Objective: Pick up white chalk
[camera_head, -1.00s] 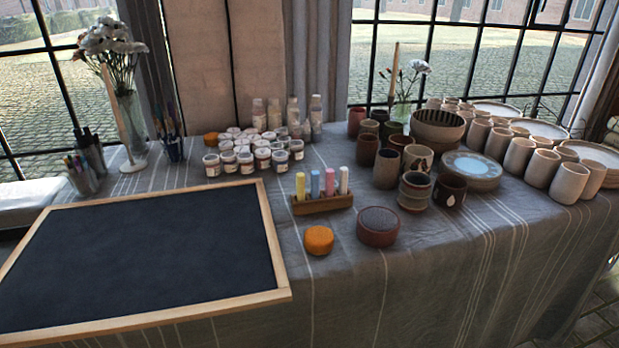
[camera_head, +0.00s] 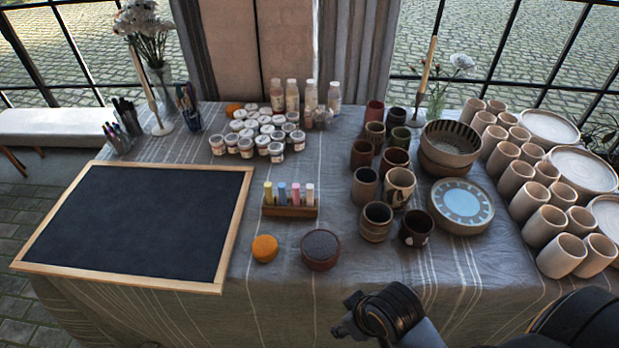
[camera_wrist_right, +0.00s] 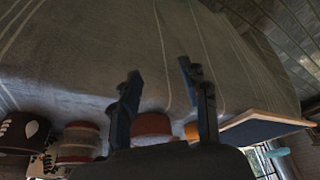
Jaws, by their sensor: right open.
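The white chalk (camera_head: 309,194) stands upright at the right end of a small wooden holder (camera_head: 290,212). Yellow (camera_head: 268,192), blue (camera_head: 282,192) and pink (camera_head: 295,193) chalks stand to its left. My right gripper comes in at the bottom of the head view (camera_head: 348,318), in front of the table and below and right of the holder. In the right wrist view its two fingers (camera_wrist_right: 160,75) are apart with nothing between them. I cannot make out the white chalk in that view. My left gripper is not in view.
A framed blackboard (camera_head: 140,220) lies left. Paint jars (camera_head: 262,142) stand behind; cups (camera_head: 376,221) stand right.

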